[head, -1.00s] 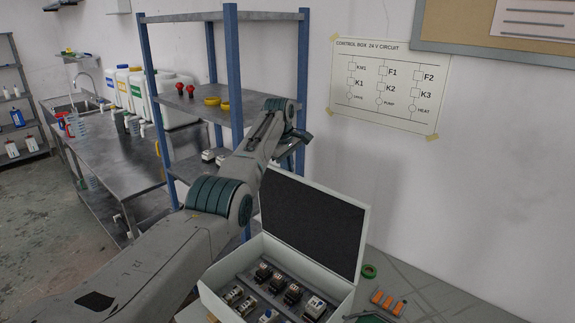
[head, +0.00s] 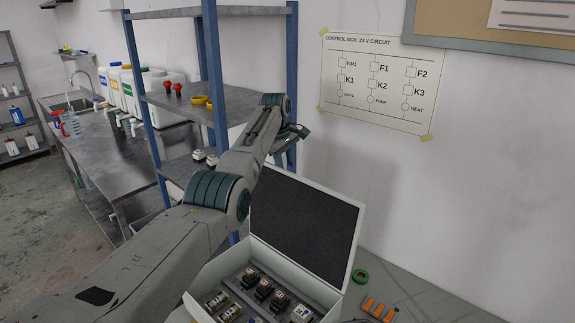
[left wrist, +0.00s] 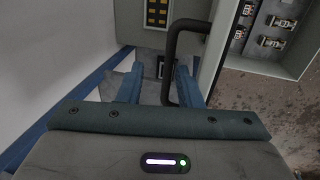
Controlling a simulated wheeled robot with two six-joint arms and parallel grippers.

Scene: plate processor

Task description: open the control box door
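The control box (head: 203,281) is a pale open case at the lower middle of the head view. Its door (head: 303,222) stands raised on the far side, with the dark inner face showing. Components inside the box are visible. My left gripper (head: 291,136) is beyond the door's upper edge. In the left wrist view its two blue fingers (left wrist: 160,80) are apart, with a black bar handle (left wrist: 169,60) reaching between them, closer to the right finger. Contact cannot be told. The box interior (left wrist: 275,40) shows at the right of that view. My right gripper is not in view.
A blue-posted shelf rack (head: 215,80) stands just behind my left arm. A circuit poster (head: 377,82) hangs on the wall.

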